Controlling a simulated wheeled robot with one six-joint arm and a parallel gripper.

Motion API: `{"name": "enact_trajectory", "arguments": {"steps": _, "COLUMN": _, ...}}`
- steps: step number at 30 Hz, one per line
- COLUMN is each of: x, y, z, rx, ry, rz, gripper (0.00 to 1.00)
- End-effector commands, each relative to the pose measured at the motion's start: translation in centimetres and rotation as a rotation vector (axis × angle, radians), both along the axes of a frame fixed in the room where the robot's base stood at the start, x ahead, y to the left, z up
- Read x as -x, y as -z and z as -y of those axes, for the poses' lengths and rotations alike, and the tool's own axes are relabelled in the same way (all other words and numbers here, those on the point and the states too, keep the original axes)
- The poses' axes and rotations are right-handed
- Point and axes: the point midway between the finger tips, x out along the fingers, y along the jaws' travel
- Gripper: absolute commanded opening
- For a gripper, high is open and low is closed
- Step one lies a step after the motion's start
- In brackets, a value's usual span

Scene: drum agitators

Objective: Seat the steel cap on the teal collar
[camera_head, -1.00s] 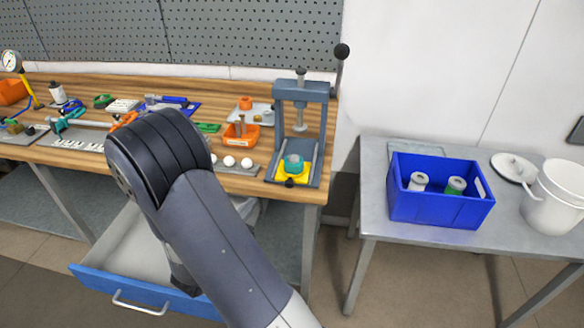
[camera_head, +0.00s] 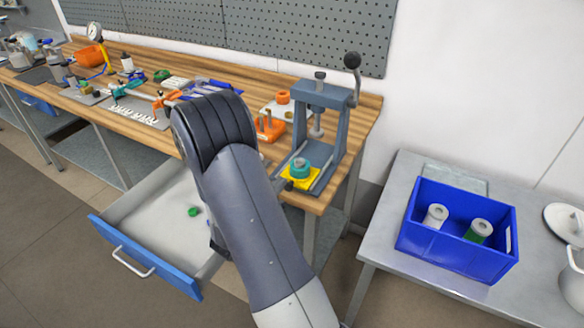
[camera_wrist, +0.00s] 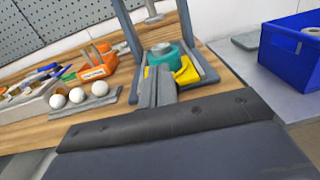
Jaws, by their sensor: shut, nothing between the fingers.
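The teal collar (camera_head: 300,170) sits in a yellow holder (camera_head: 299,183) on the base of the grey bench press (camera_head: 325,120). In the wrist view the collar (camera_wrist: 172,60) carries a small grey metal piece on top (camera_wrist: 161,47). It looks like the steel cap, but I cannot tell whether it is fully seated. My gripper (camera_wrist: 156,82) is shut and empty. Its fingers appear in front of the yellow holder and hide part of it.
The press's lever (camera_head: 352,62) rises at the right end of the wooden bench. An open drawer (camera_head: 150,235) juts out below, with a green piece inside. A blue crate (camera_head: 455,245) stands on the metal table at right. White balls (camera_wrist: 76,96) line a grey rack.

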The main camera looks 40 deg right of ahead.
Motion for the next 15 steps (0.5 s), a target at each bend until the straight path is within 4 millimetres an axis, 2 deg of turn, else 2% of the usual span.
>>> {"name": "enact_trajectory", "arguments": {"steps": 1, "x": -0.2, "y": -0.2, "z": 1.0, "rx": -0.001, "ry": 0.006, "rz": -0.001, "gripper": 0.00}}
{"name": "enact_trajectory", "arguments": {"steps": 7, "x": -1.4, "y": -0.3, "z": 4.2, "rx": -0.001, "ry": 0.004, "rz": 0.000, "gripper": 0.00}}
{"name": "enact_trajectory", "arguments": {"steps": 15, "x": -2.3, "y": -0.1, "z": 6.3, "rx": -0.001, "ry": 0.001, "rz": 0.000, "gripper": 0.00}}
